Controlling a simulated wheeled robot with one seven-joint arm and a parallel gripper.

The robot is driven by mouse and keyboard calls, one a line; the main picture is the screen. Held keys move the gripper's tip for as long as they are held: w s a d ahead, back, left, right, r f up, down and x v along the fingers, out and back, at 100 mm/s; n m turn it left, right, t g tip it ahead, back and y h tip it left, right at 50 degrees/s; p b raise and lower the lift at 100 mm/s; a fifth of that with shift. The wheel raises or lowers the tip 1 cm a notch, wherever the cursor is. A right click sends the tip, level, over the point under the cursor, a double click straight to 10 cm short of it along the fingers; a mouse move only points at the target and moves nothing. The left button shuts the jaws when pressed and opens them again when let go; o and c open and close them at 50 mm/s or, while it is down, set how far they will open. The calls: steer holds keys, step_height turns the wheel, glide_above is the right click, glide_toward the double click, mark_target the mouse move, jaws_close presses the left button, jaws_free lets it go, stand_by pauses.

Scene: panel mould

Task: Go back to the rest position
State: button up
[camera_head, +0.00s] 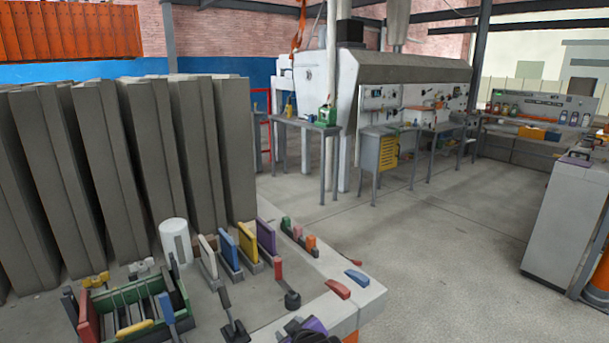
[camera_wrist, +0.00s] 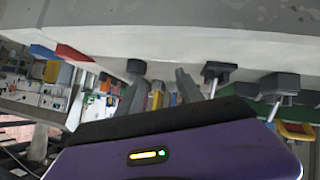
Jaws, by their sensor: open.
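My gripper (camera_head: 312,327) shows only in part at the bottom edge of the head view, as a dark and purple shape by the table's front edge. In the wrist view its purple housing, with a yellow and a green light, fills the bottom. Beyond the housing, two grey fingers (camera_wrist: 160,84) appear spread apart with nothing between them. The picture there is turned over, with the pale table (camera_wrist: 180,45) along the top. The fingertips are hard to tell from dark-handled tools behind them. My gripper looks apart from the table and empty.
The table (camera_head: 310,290) holds a green crate (camera_head: 130,305), a white cylinder (camera_head: 175,240), upright blue (camera_head: 228,248) and yellow (camera_head: 247,242) plates and a dark knob (camera_head: 292,300). Tall grey panels (camera_head: 160,140) stand behind. Open floor (camera_head: 450,240) lies right; a grey cabinet (camera_head: 565,220) stands beyond.

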steer(key=s+d+r+m+t+h, duration=0.1)
steer(key=s+d+r+m, duration=0.2)
steer(key=s+d, duration=0.5)
steer(key=s+d+r+m+t+h, duration=0.1)
steer(key=s+d, duration=0.6)
steer(key=s, duration=2.1)
steer(key=s+d+r+m+t+h, duration=0.1)
steer(key=s+d+r+m, duration=0.3)
steer(key=s, duration=1.5)
steer(key=d+r+t, duration=0.1)
steer(key=d+r, duration=0.2)
steer(key=d, duration=0.1)
steer(key=shift+d+m+t+h, duration=0.3)
steer(key=shift+m+t+h, duration=0.1)
